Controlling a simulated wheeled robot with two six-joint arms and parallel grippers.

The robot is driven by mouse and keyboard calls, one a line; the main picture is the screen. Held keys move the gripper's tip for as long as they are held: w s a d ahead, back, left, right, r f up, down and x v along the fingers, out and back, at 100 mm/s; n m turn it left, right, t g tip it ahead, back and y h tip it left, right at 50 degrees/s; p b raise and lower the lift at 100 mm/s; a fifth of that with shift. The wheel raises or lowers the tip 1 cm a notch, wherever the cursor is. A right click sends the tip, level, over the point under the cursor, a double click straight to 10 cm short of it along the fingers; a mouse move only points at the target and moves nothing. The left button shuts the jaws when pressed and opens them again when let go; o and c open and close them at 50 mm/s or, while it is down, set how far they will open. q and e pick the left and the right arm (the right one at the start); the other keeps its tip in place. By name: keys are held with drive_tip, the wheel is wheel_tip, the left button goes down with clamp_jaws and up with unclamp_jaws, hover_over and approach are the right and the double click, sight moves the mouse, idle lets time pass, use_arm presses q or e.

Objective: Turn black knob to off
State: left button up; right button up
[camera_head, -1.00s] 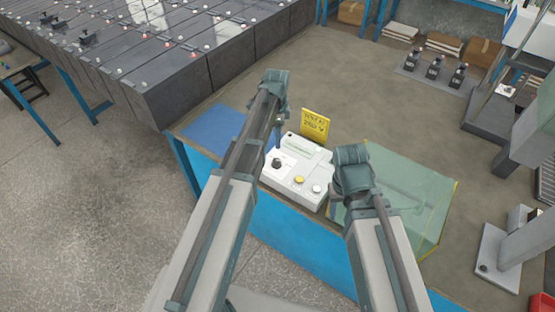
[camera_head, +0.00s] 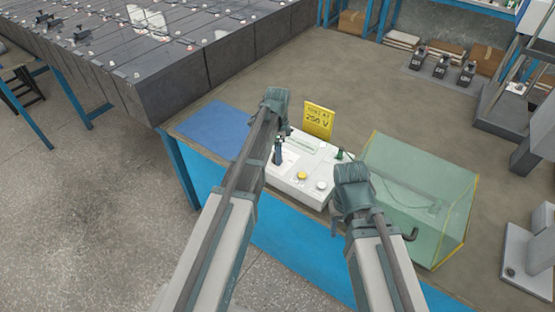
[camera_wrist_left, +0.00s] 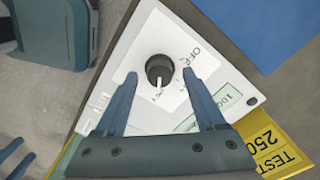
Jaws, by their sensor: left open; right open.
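The black knob (camera_wrist_left: 159,67) is a round dial with a white pointer line, on the white tester box (camera_wrist_left: 205,62). Its pointer faces the lower edge of the wrist picture, away from the printed OFF label (camera_wrist_left: 190,54). My left gripper (camera_wrist_left: 159,77) is open, its two fingertips on either side of the knob in that view; no contact shows. In the head view the tester box (camera_head: 312,165) lies on the bench, and my left gripper (camera_head: 278,152) covers the knob. My right gripper (camera_head: 352,188) is beside the box's right end; its fingertips are hidden.
A yellow sign (camera_head: 318,120) stands behind the box. A clear green-tinted case (camera_head: 425,195) is right of it, close to my right arm. A blue mat (camera_head: 215,128) lies left. Battery rows (camera_head: 165,60) fill the upper left. Bench space behind the sign is clear.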

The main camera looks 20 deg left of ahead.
use_arm(q)
drive_tip(key=shift+f, duration=0.2)
clamp_jaws()
idle(0.3)
drive_tip(key=n, duration=0.5)
drive_tip(key=shift+n, duration=0.4)
drive_tip(key=n, duration=1.2)
drive_tip(key=shift+n, duration=0.4)
drive_tip(key=n, duration=0.5)
drive_tip(key=shift+a, duration=0.1)
drive_tip(key=shift+n, duration=0.3)
